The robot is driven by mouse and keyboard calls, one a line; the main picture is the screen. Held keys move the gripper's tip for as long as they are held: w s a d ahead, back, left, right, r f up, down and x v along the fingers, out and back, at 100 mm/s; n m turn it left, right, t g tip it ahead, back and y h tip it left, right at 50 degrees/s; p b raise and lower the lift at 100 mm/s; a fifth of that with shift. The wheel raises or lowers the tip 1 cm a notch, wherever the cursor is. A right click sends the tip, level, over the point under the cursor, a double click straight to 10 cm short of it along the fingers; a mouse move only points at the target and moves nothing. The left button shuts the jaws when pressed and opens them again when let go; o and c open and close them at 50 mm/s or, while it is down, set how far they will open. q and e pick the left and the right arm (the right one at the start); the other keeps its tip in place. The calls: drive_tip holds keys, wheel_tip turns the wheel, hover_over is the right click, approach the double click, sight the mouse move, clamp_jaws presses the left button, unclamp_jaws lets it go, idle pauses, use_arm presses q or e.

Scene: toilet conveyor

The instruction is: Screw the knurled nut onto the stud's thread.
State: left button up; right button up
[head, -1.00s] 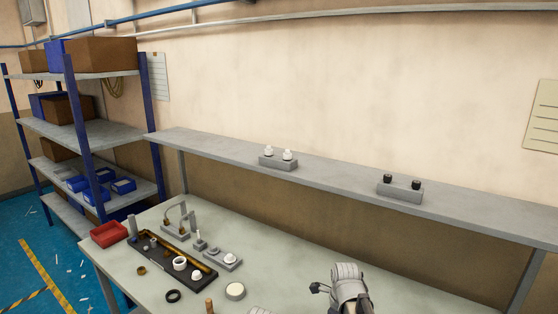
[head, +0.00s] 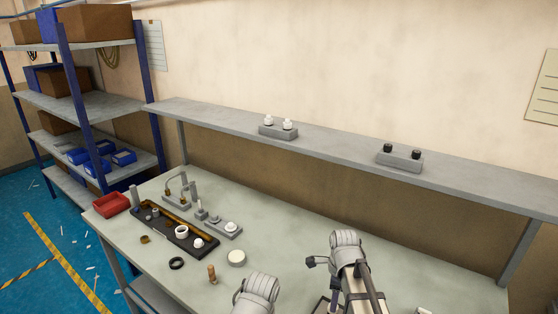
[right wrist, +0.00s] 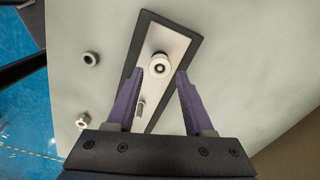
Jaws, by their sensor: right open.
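In the right wrist view my right gripper (right wrist: 170,73) is open, with its two purple fingers apart over a light plate (right wrist: 176,44) in a dark frame. A round pale piece with a dark centre (right wrist: 159,65) stands on this plate, just beyond the fingertips; I cannot tell whether it is the nut, the stud or both. A small grey rod-like part (right wrist: 140,106) is beside the left finger. Two loose ring-shaped pieces, one upper (right wrist: 91,58) and one lower (right wrist: 83,121), lie to the left; their knurling is not clear. My left gripper is not in view.
A wall shelf (head: 340,144) runs behind. The bench between them is largely clear.

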drive_tip(key=n, duration=0.9)
idle(0.4)
drive_tip(key=shift+n, duration=0.3)
drive_tip(key=shift+n, duration=2.1)
drive_tip(key=n, duration=0.3)
drive_tip(key=shift+n, duration=0.8)
